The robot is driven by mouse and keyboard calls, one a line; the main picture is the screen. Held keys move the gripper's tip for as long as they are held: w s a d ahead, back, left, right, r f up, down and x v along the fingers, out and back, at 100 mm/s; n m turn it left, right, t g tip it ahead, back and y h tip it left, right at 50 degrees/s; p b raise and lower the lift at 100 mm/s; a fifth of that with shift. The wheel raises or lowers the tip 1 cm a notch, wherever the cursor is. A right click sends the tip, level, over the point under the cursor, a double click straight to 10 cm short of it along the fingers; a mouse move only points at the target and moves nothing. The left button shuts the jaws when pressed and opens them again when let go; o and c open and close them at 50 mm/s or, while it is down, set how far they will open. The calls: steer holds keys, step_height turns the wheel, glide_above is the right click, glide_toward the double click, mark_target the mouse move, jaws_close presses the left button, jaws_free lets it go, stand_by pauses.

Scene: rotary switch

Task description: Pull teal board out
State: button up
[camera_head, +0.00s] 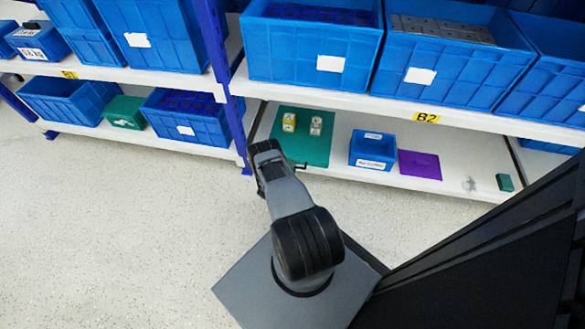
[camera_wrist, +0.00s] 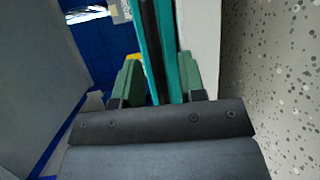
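The teal board (camera_head: 318,150) lies flat on the lower shelf, with a yellow block (camera_head: 289,121) and a grey block (camera_head: 316,125) standing on it. My gripper (camera_head: 272,163) is at the board's front left edge. In the wrist view, the board (camera_wrist: 170,45) shows as a narrow teal band with a dark strip along it, running between the two green fingers of my gripper (camera_wrist: 158,75). The fingers stand apart on either side of the band. Firm contact on both sides does not show. Part of the yellow block shows behind the left finger.
A blue bin (camera_head: 373,150) and a purple board (camera_head: 420,165) lie to the right on the same shelf. A blue upright (camera_head: 236,120) stands close on the left. Large blue bins fill the shelf above. The speckled floor in front (camera_head: 130,220) is clear.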

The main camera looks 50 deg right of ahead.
steer(key=shift+d, duration=0.4)
jaws_close()
stand_by(0.4)
